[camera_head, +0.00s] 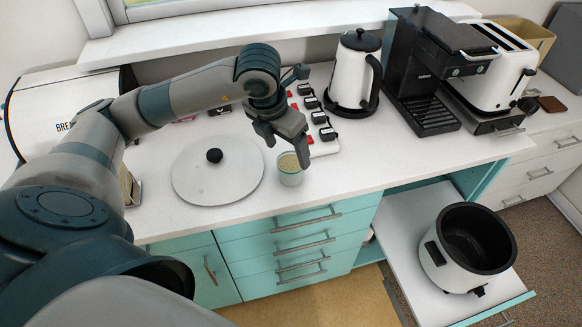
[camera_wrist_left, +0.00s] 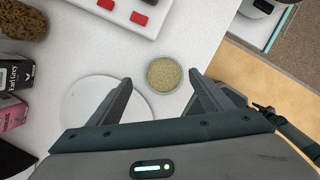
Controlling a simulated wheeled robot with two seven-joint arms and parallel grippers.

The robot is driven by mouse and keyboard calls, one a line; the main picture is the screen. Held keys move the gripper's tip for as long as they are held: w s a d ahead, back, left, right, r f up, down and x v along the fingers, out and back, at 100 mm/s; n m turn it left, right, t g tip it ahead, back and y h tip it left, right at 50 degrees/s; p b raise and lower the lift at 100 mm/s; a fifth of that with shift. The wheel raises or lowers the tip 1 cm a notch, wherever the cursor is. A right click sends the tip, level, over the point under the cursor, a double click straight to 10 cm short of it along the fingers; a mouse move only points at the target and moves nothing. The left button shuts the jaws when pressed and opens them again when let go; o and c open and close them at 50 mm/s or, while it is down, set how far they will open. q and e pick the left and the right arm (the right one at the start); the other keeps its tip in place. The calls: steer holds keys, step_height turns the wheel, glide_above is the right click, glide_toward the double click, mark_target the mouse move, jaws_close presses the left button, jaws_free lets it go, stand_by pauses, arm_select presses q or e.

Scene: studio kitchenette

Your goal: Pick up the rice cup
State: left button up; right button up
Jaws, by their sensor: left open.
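The rice cup (camera_head: 290,171) is a small clear cup filled with grain, standing upright on the white counter near its front edge. It also shows from above in the left wrist view (camera_wrist_left: 164,74). My left gripper (camera_head: 287,152) is open and points down at the cup. In the left wrist view its two fingers (camera_wrist_left: 160,88) stand on either side of the line to the cup, with the cup just beyond the fingertips. I see no contact. My right gripper is not in view.
A round pale lid (camera_head: 217,180) with a black knob lies left of the cup. Behind is a power strip (camera_head: 318,140) with plugs, then a kettle (camera_head: 353,80), coffee machine (camera_head: 430,65) and toaster (camera_head: 497,65). A rice cooker (camera_head: 450,260) stands on a pulled-out shelf (camera_head: 400,225).

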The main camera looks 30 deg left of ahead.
mark_target(291, 163)
arm_select(q)
steer(key=shift+f, duration=0.3)
steer(key=shift+w+d+f+p, duration=0.1)
steer(key=shift+f+p, duration=0.2)
steer(key=shift+p, duration=0.05)
steer(key=x, duration=0.1)
steer(key=p+x, duration=0.2)
steer(key=shift+d+f, duration=0.2)
steer(key=shift+f, duration=0.6)
steer(key=shift+c, duration=0.2)
steer(key=c, duration=1.2)
